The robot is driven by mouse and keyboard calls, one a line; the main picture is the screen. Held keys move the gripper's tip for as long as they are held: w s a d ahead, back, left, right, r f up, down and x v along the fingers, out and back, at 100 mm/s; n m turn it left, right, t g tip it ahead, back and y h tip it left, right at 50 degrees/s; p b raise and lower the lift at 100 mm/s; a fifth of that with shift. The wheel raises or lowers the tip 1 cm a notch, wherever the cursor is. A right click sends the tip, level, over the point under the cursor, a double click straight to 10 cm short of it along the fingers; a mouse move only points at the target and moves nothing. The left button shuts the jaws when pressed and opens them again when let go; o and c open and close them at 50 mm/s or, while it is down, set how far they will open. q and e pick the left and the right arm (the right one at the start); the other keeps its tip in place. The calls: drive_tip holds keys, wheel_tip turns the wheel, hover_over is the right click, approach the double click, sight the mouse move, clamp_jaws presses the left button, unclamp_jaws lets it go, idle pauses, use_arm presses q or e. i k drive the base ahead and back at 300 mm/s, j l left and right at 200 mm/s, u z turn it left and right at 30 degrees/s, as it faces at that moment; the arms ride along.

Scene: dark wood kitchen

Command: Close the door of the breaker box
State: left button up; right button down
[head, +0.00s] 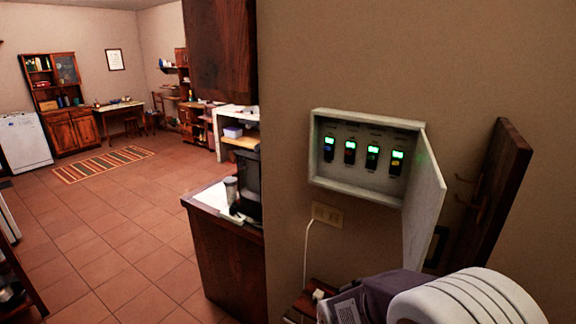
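The breaker box (355,193) is a shallow, light grey box on the beige wall, right of centre in the head view. Its door (425,210) is hinged on the right side and stands wide open, swung out from the wall. Several black breaker switches (372,158) with lit green tops sit in a row inside the box. Neither of my grippers can be made out in this view. The space behind the open door is partly hidden by it.
A dark wooden board (498,190) with hooks sticks out right of the door. A wall outlet (328,214) with a white cord is below the box. A white ribbed shape fills the bottom right. A dark counter (225,250) stands left; tiled floor lies beyond.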

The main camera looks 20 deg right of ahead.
sight(427, 189)
drive_tip(key=l+z, duration=0.2)
drive_tip(key=l, duration=0.25)
drive_tip(key=i+l+z, duration=0.2)
drive_tip(key=l, duration=0.25)
drive_tip(key=l+z, duration=0.2)
drive_tip(key=l, duration=0.25)
drive_tip(key=k+l, duration=0.15)
drive_tip(key=l, duration=0.2)
drive_tip(key=k+l, duration=0.15)
drive_tip(key=l, duration=0.25)
drive_tip(key=k+l+z, duration=0.1)
drive_tip(key=l, duration=0.25)
drive_tip(key=k+l, duration=0.2)
drive_tip(key=l, duration=0.2)
